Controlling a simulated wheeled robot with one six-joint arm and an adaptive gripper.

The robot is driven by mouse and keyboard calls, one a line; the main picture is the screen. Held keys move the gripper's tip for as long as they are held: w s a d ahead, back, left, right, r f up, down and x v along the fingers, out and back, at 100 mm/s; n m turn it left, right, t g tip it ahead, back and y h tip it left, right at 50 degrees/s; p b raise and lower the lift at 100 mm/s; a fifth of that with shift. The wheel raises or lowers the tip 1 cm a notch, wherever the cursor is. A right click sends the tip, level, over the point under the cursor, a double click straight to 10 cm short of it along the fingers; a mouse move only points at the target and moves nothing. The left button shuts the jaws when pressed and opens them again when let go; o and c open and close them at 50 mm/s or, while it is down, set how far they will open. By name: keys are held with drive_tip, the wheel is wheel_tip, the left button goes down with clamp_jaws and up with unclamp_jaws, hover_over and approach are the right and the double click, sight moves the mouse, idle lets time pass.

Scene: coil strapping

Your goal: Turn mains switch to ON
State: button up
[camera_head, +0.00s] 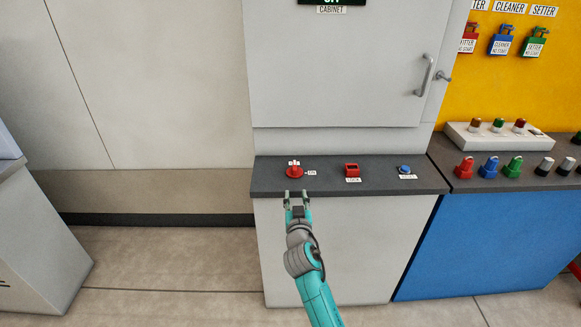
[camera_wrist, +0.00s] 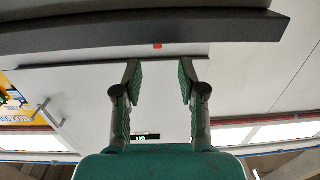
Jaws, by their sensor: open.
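The mains switch (camera_head: 294,173) is a red knob on the dark counter below the grey cabinet, left of the other controls. A small white label sits at its top and another label, too small to read surely, at its right. My gripper (camera_head: 296,200) is open and empty, its fingertips just in front of the counter edge near the knob, apart from it in the picture. In the wrist view my open fingers (camera_wrist: 160,78) point toward the dark counter edge. A small red patch (camera_wrist: 157,46) shows beyond them; most of the knob is hidden there.
A red square control (camera_head: 351,170) and a blue button (camera_head: 404,169) stand to the right on the dark counter (camera_head: 325,185). The cabinet (camera_head: 340,70) rises behind. Padlocks (camera_head: 502,41) hang on a yellow board at right. Floor at left is clear.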

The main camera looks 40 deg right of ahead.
sight(295, 171)
drive_tip(key=shift+w+d+r+h, duration=0.15)
drive_tip(key=shift+w+d+r, duration=0.25)
drive_tip(key=shift+w+r, duration=0.15)
drive_tip(key=shift+w+d+r+h, duration=0.15)
drive_tip(key=shift+w+d+r, duration=0.25)
drive_tip(key=shift+w, duration=0.2)
drive_tip(key=x, duration=1)
drive_tip(key=shift+w+d, duration=0.1)
drive_tip(key=shift+d, duration=0.05)
clamp_jaws()
